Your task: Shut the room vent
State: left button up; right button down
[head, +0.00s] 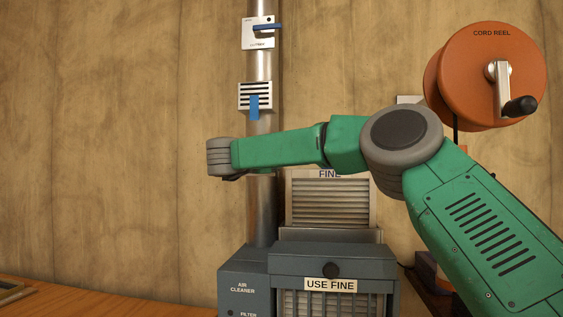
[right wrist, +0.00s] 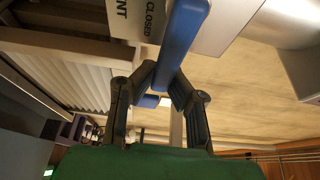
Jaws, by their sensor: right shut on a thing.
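In the right wrist view my right gripper (right wrist: 168,84) is shut on a blue lever (right wrist: 186,28), its two dark fingers on either side of the bar. The lever crosses a light label plate (right wrist: 138,14) with "CLOSED" and the end of a word, "NT", legible beside it. In the head view my green right arm reaches left across the metal pipe (head: 262,205); the fingers and the held lever are hidden there. Above the arm a slotted grille (head: 255,90) with a hanging blue tab (head: 254,107) is on the pipe. My left gripper is out of view.
A plate with a blue handle (head: 266,28) is higher on the pipe. Below stands a grey air cleaner (head: 243,270) with a "USE FINE" label (head: 331,285) and a "FINE" filter (head: 328,205) behind it. An orange cord reel (head: 480,80) hangs at right. Bare wall lies left.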

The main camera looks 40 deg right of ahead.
jog(key=shift+w+a+f, duration=0.2)
jog(key=shift+a+f, duration=0.05)
jog(key=shift+a, duration=0.05)
jog(key=c, duration=1.8)
grip_release()
jog(key=shift+o, duration=1.3)
jog(key=shift+w+a, duration=0.1)
jog(key=shift+w, duration=0.05)
jog(key=shift+w+a, duration=0.1)
jog(key=shift+s+r, duration=0.2)
jog(key=shift+s, duration=0.05)
jog(key=v, duration=1.1)
jog(key=shift+a, duration=0.35)
jog(key=shift+a+f, duration=0.1)
jog(key=shift+a, duration=0.1)
